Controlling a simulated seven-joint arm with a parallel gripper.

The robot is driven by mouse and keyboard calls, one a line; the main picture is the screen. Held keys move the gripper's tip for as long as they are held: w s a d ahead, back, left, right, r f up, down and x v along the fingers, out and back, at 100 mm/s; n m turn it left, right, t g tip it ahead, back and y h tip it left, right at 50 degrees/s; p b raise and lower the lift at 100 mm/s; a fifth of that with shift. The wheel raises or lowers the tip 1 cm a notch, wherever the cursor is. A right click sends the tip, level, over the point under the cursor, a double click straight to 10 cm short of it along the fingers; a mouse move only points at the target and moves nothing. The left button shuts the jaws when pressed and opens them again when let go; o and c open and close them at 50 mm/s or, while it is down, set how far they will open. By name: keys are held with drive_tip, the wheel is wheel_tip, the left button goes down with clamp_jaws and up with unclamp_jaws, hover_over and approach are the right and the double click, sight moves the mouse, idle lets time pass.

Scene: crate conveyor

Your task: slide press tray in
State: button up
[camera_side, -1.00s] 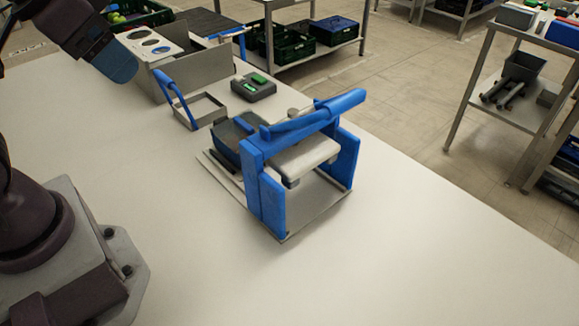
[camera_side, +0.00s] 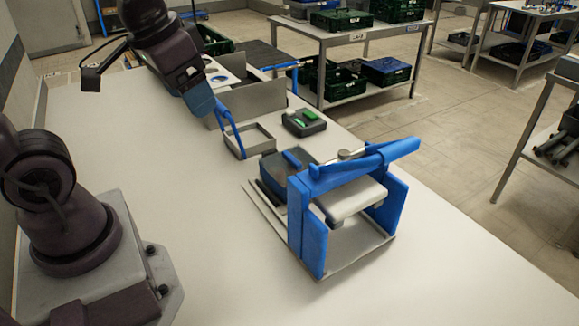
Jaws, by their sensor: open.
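The press (camera_side: 308,240) has a blue frame, a blue lever on top and a pale pressing plate. It stands on a flat base on the white table. The dark tray (camera_side: 270,188) lies on the left part of the base, outside the frame, with a blue bar across it. The space under the plate looks empty. My gripper (camera_side: 205,112) is at the upper left, pointing down, blue at its end. It is open and empty, apart from the tray and above the table.
A shallow metal basket (camera_side: 250,143) with an upright blue handle stands just right of my gripper. A dark box with green parts (camera_side: 303,122) lies behind the tray. A metal panel (camera_side: 255,101) stands farther back. The table front is clear.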

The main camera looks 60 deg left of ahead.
drive_tip(key=w+a+f+g, duration=0.3)
drive_tip(key=w+a+f, duration=0.1)
drive_tip(key=w+a, duration=0.4)
drive_tip(key=m+h, duration=0.5)
drive_tip(key=m, duration=1.4)
approach(269, 150)
drive_tip(key=shift+g, duration=0.4)
drive_tip(key=x, duration=1)
drive_tip(key=shift+w+d+f, duration=0.15)
drive_tip(key=shift+w+f, duration=0.1)
drive_tip(key=shift+w, duration=0.15)
